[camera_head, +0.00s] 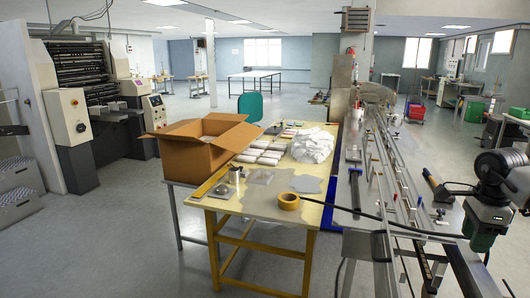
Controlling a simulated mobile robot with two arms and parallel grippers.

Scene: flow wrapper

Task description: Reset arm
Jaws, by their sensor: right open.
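My right gripper (450,189) comes in from the right edge, with its thin dark fingers pointing left. It is open, and I see nothing held between the fingers. It appears above the right side of the long metal flow wrapper (382,190). A dark handled tool with an orange end (436,186) appears just left of the fingertips; I cannot tell how far apart they are in depth. My left gripper is not in view.
A black cable-like line (390,220) crosses the machine. The left floor (120,235) is clear.

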